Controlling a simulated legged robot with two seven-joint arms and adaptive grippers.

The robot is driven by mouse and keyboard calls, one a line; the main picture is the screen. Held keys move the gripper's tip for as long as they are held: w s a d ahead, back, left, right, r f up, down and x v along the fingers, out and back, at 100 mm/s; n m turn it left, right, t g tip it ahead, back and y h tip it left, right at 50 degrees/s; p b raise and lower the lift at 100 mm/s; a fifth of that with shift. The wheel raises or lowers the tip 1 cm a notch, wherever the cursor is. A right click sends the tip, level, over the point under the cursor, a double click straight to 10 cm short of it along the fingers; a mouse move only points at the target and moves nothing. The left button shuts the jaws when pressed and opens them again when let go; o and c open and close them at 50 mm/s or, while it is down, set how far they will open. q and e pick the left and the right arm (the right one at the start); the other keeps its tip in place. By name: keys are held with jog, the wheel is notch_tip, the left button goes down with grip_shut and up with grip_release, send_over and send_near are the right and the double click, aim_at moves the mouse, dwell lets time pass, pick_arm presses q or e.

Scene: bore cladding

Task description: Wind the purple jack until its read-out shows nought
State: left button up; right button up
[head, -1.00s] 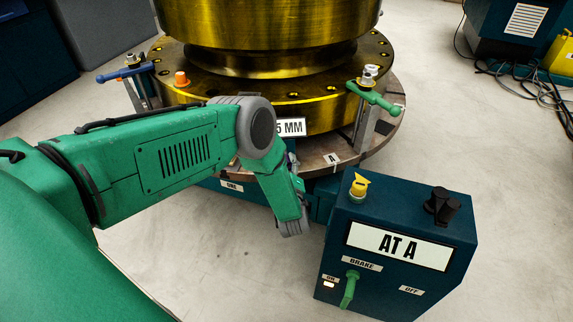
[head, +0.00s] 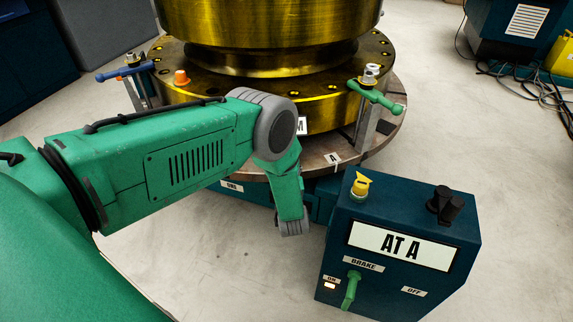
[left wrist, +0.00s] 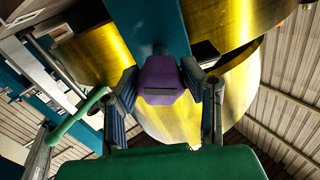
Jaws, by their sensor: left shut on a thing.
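The purple jack's knob (left wrist: 160,86) shows in the left wrist view, below a dark teal column. My left gripper (left wrist: 160,76) is shut on it, one finger on each side. In the head view my left arm reaches down in front of the round table, and its fingers and the purple knob are hidden. My right gripper is in neither view.
A dark blue box (head: 398,240) reading "AT A" stands right of my arm, with a green brake lever (head: 350,290) by the lit "ON" mark. The gold ring (head: 330,100) has a green handle (head: 375,97) and a blue handle (head: 125,72). Cables lie at far right.

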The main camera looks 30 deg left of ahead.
pick_arm(q)
jog(key=m, duration=0.3)
jog(key=shift+d+f+m+b, duration=0.1)
jog(key=shift+f+m+b, duration=0.05)
jog(key=shift+m+b, duration=0.6)
jog(key=shift+m, duration=1.35)
jog(key=o, duration=1.1)
jog(key=shift+o, duration=0.2)
jog(key=shift+s, duration=0.1)
jog(key=v, duration=1.1)
jog(key=shift+s+d, duration=0.25)
jog(key=shift+s, duration=0.1)
